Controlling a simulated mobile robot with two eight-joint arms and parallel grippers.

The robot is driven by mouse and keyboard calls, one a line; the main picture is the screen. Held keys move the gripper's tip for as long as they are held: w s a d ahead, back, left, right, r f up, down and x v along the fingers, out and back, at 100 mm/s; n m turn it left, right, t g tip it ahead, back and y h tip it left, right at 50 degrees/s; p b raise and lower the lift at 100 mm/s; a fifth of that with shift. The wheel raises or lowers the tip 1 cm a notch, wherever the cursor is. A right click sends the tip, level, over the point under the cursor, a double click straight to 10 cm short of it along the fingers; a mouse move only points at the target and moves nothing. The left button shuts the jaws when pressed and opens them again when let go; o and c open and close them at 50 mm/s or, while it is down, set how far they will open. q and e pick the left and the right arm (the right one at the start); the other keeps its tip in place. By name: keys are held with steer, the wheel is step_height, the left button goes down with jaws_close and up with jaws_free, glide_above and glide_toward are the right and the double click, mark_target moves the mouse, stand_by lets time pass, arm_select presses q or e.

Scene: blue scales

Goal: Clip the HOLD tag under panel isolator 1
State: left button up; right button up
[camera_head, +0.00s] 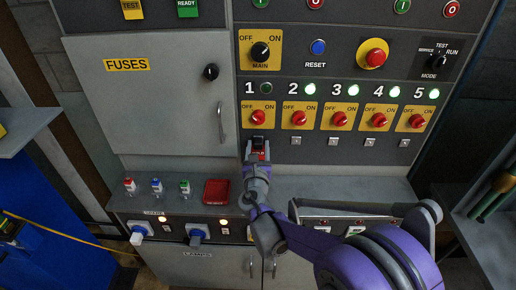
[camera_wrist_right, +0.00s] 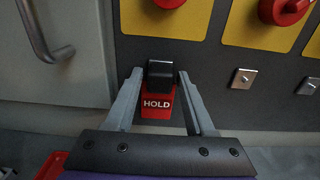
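The red HOLD tag (camera_wrist_right: 157,104) with its black clip top (camera_wrist_right: 161,74) is upright at the grey panel below isolator 1 (camera_head: 258,117). Its clip covers the spot where the other isolators have a small metal plate. My right gripper (camera_wrist_right: 161,76) has its fingertips close on both sides of the black clip and appears shut on it. In the head view the right gripper (camera_head: 258,155) is under isolator 1, with the tag partly hidden. Whether the clip is seated on a plate cannot be told. My left gripper is not in view.
Isolators 2 (camera_head: 299,118) to 5 have lit green lamps; lamp 1 (camera_head: 266,88) is dark. A cabinet door handle (camera_head: 221,122) is left of the gripper. A red tray (camera_head: 216,192) and several small coloured items (camera_head: 157,187) are on the ledge below.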

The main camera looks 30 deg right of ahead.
steer(key=shift+o, duration=1)
steer(key=v, duration=1)
steer(key=shift+s, duration=0.35)
steer(key=shift+a, duration=0.15)
steer(key=s+d+f+m+g+y+p, duration=0.2)
steer(key=s+m+g+p, duration=0.3)
steer(key=s+m, duration=0.8)
steer(key=s+a+f+m+g+y+p, duration=0.2)
steer(key=s+a+m+g+y, duration=0.2)
steer(key=s+a+m+y, duration=0.3)
steer(key=a+m, duration=0.4)
steer(key=m, duration=0.5)
steer(key=shift+s+a+f+m+g+y, duration=0.3)
steer(key=shift+a+g, duration=0.1)
